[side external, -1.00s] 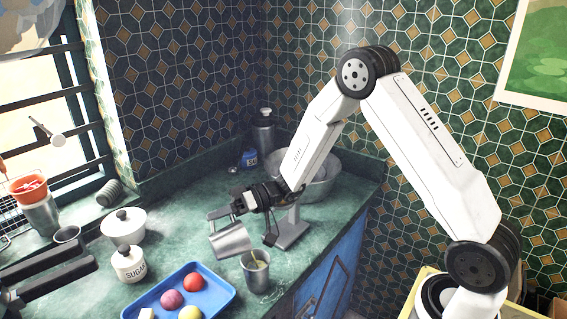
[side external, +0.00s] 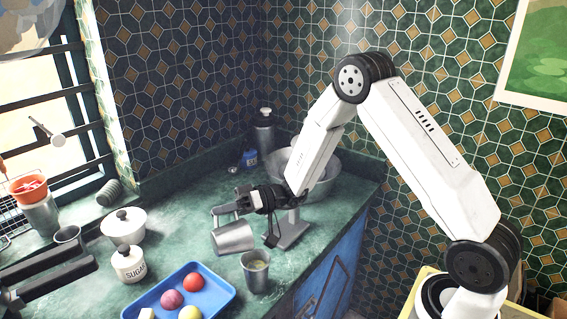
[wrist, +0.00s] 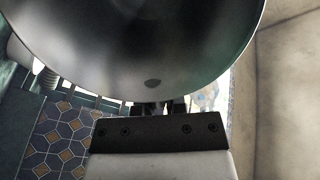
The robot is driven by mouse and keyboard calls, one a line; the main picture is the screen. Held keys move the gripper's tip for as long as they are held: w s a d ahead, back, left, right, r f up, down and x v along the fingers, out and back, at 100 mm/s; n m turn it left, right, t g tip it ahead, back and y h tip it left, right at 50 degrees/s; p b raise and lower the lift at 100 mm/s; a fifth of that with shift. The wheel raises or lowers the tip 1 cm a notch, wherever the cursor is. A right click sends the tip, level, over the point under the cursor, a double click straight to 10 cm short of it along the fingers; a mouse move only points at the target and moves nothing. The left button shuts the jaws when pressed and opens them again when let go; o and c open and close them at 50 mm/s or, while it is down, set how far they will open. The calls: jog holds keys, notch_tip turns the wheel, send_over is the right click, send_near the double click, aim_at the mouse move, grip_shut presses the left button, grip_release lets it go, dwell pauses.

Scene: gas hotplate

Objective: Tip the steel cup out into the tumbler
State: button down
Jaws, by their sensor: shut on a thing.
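The steel cup (side external: 233,238) is held tilted in the side view, just above and left of the tumbler, by my gripper (side external: 228,209), which is shut on it. The tumbler (side external: 256,275), a grey metallic-looking vessel, stands upright on the counter, with pale yellowish contents near its mouth. No stream shows between cup and tumbler. In the wrist view the steel cup (wrist: 150,50) fills the top as a large curved steel surface with a small dark spot low in the middle. How much is left in the cup is not clear.
A blue tray (side external: 225,297) with several coloured balls lies left of the tumbler. A sugar jar (side external: 129,265) and white lidded pot (side external: 123,225) stand further left. A large metal bowl (side external: 320,175) is behind my gripper. The counter's front edge is close to the tumbler's right.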

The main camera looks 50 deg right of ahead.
jog(key=shift+s+d+r+t+y, duration=0.2)
jog(key=shift+d+t+y, duration=0.1)
jog(key=shift+d+y, duration=0.25)
jog(key=shift+w+a+f+g+h, duration=0.2)
jog(key=shift+a+g+h, duration=0.05)
jog(key=shift+a+h, duration=0.25)
jog(key=shift+w+a+f+g+h, duration=0.15)
jog(key=shift+a+f+g+h, duration=0.2)
jog(key=shift+h, duration=0.25)
jog(key=shift+w+a+f+g+h, duration=0.1)
jog(key=shift+w+a+g+h, duration=0.1)
jog(key=shift+a+h, duration=0.35)
notch_tip(320, 180, down, 6)
jog(key=w+a+g+h, duration=0.1)
jog(key=g+h, duration=0.5)
jog(key=h, duration=0.8)
jog(key=shift+a+g+h, duration=0.3)
jog(key=shift+a, duration=0.5)
jog(key=shift+w+f, duration=0.1)
jog(key=shift+f, duration=0.05)
